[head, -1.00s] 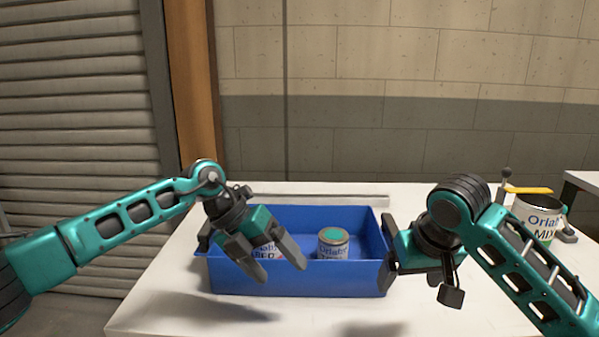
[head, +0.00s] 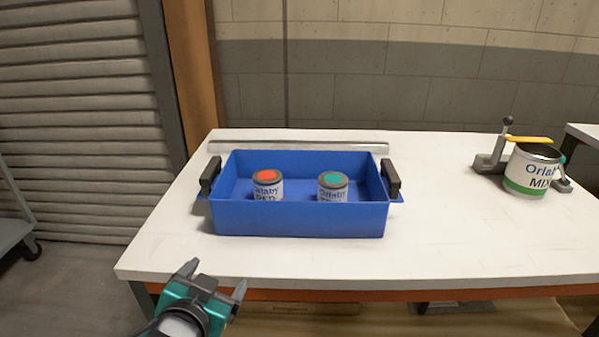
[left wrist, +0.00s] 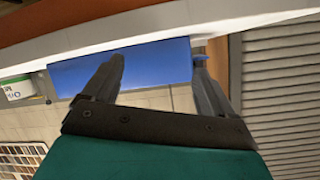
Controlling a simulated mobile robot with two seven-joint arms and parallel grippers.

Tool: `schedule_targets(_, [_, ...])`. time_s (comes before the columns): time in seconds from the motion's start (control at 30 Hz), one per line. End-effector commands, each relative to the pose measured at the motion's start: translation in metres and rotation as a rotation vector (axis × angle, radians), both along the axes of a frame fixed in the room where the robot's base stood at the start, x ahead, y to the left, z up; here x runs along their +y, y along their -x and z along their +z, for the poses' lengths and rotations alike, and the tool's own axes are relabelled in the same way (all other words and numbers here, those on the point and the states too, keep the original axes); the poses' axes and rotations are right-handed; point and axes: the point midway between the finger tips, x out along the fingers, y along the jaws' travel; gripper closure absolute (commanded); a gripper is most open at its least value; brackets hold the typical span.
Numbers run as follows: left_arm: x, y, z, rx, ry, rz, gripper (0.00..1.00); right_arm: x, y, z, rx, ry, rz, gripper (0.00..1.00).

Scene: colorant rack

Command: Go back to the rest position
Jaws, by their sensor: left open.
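My left gripper (head: 215,285) is at the bottom left of the head view, just in front of the table's front edge. It is open with nothing between its fingers. In the left wrist view its two fingers (left wrist: 160,85) are spread apart, with the blue bin (left wrist: 150,62) beyond them. My right gripper is not in view.
The blue bin (head: 300,220) with black handles stands on the white table (head: 450,240). It holds a red-topped can (head: 267,188) and a teal-topped can (head: 333,188). A larger mix can (head: 532,170) stands at the right in a clamp fixture (head: 490,162). The table's front is clear.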

Motion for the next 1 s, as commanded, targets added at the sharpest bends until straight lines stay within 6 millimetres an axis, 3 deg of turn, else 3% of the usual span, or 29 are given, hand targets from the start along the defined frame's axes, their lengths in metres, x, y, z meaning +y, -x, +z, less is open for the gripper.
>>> schedule_targets(0.03, [0.013, 0.025, -0.022, 0.122, 0.026, 0.045, 0.14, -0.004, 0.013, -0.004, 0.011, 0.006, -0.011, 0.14])
schedule_targets(0.2, [0.040, 0.093, -0.066, 0.425, 0.073, 0.132, 0.14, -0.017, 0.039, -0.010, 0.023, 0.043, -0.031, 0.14])
schedule_targets(0.4, [0.056, 0.159, -0.090, 0.676, 0.104, 0.179, 0.14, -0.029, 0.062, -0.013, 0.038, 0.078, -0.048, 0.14])
schedule_targets(0.6, [0.065, 0.220, -0.099, 0.891, 0.124, 0.203, 0.14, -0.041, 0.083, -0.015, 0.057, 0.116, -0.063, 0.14])
schedule_targets(1.0, [0.053, 0.174, -0.112, 0.670, 0.167, 0.147, 0.14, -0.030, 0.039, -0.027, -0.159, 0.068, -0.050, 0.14])
